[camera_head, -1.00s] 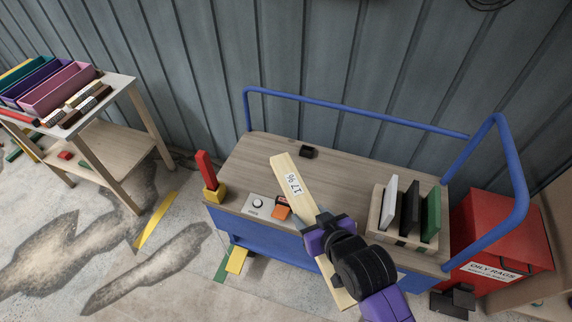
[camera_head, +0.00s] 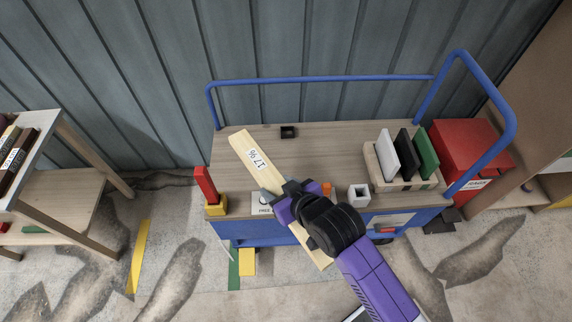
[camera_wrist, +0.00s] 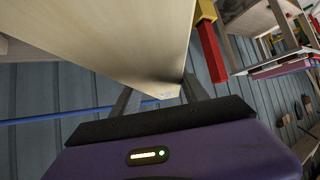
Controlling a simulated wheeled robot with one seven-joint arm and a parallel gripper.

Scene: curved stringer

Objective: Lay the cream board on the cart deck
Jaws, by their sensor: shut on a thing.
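The board's lower end shows below my wrist, past the deck's front edge. In the wrist view the board (camera_wrist: 110,35) fills the upper middle between the fingers (camera_wrist: 160,97). I cannot tell the gap between board and deck.
A rack with white, black and green plates (camera_head: 408,158) stands at the deck's right. A red block in a yellow base (camera_head: 207,190) is at the front left corner. A small black block (camera_head: 289,132) lies at the back. Blue rails (camera_head: 320,78) bound the back and right.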

